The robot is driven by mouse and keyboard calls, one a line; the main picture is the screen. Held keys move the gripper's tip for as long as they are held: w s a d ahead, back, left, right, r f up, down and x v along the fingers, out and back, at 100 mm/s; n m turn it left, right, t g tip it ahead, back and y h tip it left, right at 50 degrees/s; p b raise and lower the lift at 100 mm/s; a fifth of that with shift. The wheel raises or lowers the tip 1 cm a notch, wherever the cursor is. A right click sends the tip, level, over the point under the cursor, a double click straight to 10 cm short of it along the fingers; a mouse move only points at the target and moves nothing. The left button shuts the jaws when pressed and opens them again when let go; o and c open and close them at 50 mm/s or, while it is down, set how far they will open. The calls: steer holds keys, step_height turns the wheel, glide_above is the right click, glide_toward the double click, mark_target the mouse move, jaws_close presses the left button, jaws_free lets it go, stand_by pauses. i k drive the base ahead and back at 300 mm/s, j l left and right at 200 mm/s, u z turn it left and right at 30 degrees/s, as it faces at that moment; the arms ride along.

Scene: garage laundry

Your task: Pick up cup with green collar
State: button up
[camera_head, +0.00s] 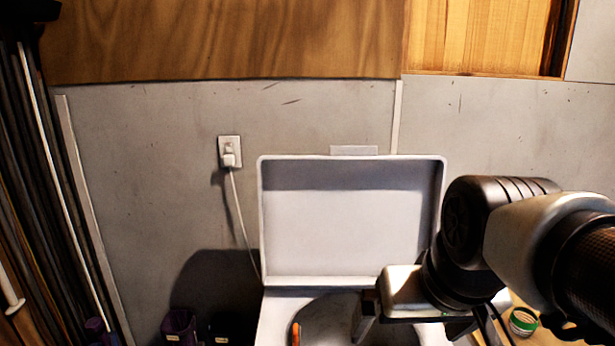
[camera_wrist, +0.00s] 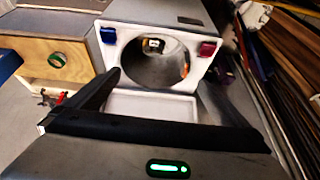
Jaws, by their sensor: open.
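The cup with the green collar (camera_head: 522,320) stands on a wooden surface at the lower right of the head view, partly behind my arm. In the wrist view, a round green-rimmed thing that looks like the same cup (camera_wrist: 57,60) is at the upper left, on the wooden top. My gripper (camera_wrist: 160,80) is open, with its two dark fingers spread and nothing seen between them. It is over the white washer area, to the left of the cup in the head view and apart from it.
The white washer's lid (camera_head: 350,225) stands raised against the wall. Its round opening (camera_wrist: 150,62) holds small items, one orange (camera_head: 296,333). A purple container (camera_head: 180,325) and a dark one (camera_head: 222,328) are at its left. A cord runs from the wall outlet (camera_head: 230,151).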

mark_target(523, 322)
steer(key=k+l+z, duration=0.1)
steer(key=z, duration=0.25)
steer(key=k+l+z, duration=0.1)
steer(key=z, duration=0.2)
steer(key=k+l+z, duration=0.1)
steer(key=l+z, duration=0.25)
steer(key=l+u, duration=0.2)
steer(key=l, duration=0.45)
steer(key=l+u, duration=0.15)
steer(key=l, duration=0.5)
steer(key=i+l+u, duration=0.35)
steer(key=l, duration=0.25)
steer(key=i+l+u, duration=0.15)
steer(key=i+l, duration=0.15)
steer(key=i, duration=0.15)
steer(key=i+l+u, duration=0.15)
steer(key=i+j, duration=0.05)
steer(key=i, duration=0.05)
